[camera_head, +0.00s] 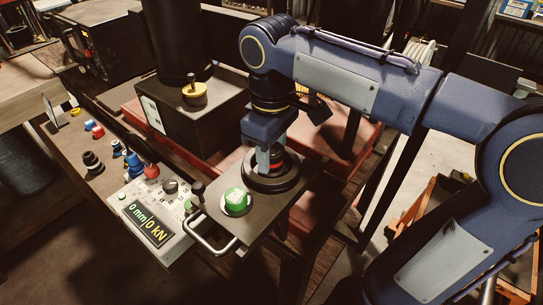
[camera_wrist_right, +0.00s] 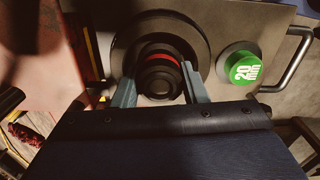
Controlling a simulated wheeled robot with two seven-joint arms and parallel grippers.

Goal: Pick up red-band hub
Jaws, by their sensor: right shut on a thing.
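The red-band hub (camera_wrist_right: 160,75) is a dark round piece with a red ring, and it stands at the middle of a black round base in the right wrist view. In the head view its red band (camera_head: 277,163) shows beside my fingers. My right gripper (camera_wrist_right: 158,84) points down and is shut on the hub, one finger on each side of it. The same right gripper (camera_head: 270,160) shows in the head view above the black round base (camera_head: 272,184). I cannot tell whether the hub touches the base. My left gripper is not in view.
A control panel (camera_head: 150,222) reads 0 mm and 0 kN. Several small coloured parts (camera_head: 93,162) stand on the bench at left.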

